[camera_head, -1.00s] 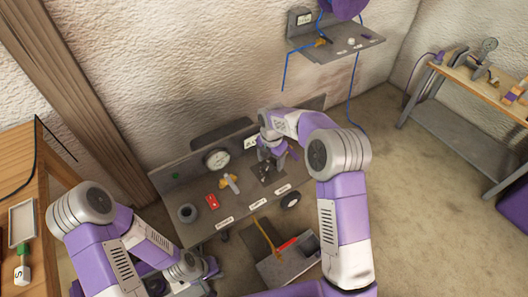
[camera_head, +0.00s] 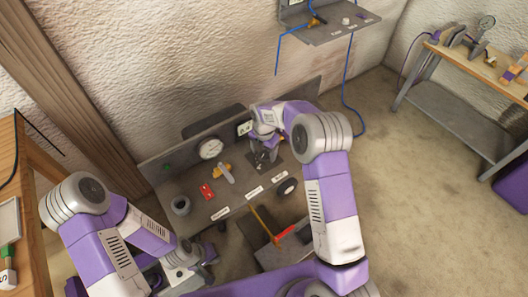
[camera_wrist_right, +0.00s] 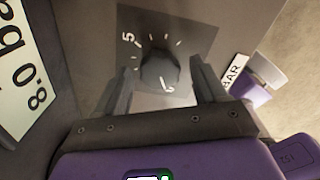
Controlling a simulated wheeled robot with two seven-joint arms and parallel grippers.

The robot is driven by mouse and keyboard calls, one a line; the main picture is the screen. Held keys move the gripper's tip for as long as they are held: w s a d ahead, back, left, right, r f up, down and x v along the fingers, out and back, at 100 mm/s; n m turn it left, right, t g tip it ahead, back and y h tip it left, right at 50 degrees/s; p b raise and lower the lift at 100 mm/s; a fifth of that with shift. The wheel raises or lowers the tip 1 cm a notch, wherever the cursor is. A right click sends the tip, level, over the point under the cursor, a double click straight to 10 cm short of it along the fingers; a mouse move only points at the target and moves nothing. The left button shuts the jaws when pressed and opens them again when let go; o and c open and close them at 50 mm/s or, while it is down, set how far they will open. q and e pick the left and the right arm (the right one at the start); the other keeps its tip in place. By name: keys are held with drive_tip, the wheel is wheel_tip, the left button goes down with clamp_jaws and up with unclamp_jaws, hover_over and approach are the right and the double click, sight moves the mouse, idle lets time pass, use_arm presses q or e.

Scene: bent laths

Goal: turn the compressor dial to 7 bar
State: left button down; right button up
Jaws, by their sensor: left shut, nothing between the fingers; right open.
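The compressor dial is a dark round knob (camera_wrist_right: 160,70) on a grey plate with white tick marks and the digits 5 and 7 around it, in the right wrist view. My right gripper (camera_wrist_right: 164,78) is open, with one finger on each side of the knob. I cannot tell whether the fingers touch it. In the head view my right gripper (camera_head: 264,143) is over the dial plate (camera_head: 257,165) on the grey bench, hiding most of the knob. My left gripper (camera_head: 207,252) is shut and empty, low in front of the bench's left side.
The grey bench holds a round gauge (camera_head: 210,149), a red block (camera_head: 207,191) and a dark ring-shaped part (camera_head: 181,205). A display with large digits (camera_wrist_right: 25,75) stands left of the dial in the right wrist view. A wooden table (camera_head: 480,65) stands far right.

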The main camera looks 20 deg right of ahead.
drive_tip(key=c, duration=1.1)
drive_tip(key=shift+o, duration=0.2)
drive_tip(key=shift+r, duration=0.1)
